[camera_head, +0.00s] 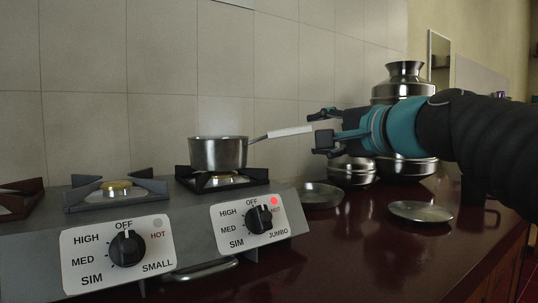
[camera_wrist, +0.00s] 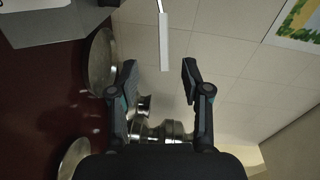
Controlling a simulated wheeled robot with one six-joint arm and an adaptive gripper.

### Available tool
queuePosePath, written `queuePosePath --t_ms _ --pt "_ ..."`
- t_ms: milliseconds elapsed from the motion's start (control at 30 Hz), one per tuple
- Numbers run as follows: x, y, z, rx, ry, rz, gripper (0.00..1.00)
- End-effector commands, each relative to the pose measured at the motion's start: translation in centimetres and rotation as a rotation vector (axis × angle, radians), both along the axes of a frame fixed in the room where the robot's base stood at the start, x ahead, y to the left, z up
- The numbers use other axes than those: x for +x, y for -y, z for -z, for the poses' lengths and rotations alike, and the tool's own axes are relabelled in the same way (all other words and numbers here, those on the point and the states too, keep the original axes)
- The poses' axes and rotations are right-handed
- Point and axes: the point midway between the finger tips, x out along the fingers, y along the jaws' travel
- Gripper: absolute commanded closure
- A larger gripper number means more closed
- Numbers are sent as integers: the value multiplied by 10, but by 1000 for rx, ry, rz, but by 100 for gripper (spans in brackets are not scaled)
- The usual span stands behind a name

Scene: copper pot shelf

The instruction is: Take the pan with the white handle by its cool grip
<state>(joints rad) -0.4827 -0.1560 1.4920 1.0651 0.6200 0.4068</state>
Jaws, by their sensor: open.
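A steel pan (camera_head: 218,153) sits on the right burner of the stove. Its handle slants up to the right, with a bare metal part near the pan and a white grip (camera_head: 290,132) at the outer end. My gripper (camera_head: 319,134) is open, at the right end of the white grip. In the wrist view, the white grip (camera_wrist: 164,42) points down the picture, its end about level with my open fingertips (camera_wrist: 159,67) and between them sideways. I see no contact. The pan body is mostly out of the wrist view.
The right knob panel (camera_head: 249,221) shows a red light by HOT; the left panel's light (camera_head: 158,222) is grey. Flat metal plates (camera_head: 421,211) lie on the dark counter (camera_head: 350,250). Stacked metal pots (camera_head: 403,85) stand behind my arm. A tiled wall (camera_head: 165,60) runs behind the stove.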

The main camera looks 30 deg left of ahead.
Motion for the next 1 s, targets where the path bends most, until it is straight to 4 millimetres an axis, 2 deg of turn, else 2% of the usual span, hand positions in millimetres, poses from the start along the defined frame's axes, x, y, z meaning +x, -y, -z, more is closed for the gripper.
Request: queuePosePath --t_ms 167,500,800,1000 --pt "6 -11 0 1 -1 -3 52" --pt "38 -60 4 0 -1 0 52" --pt "48 -78 5 0 0 -1 52" --pt "61 -103 3 0 0 -2 52"
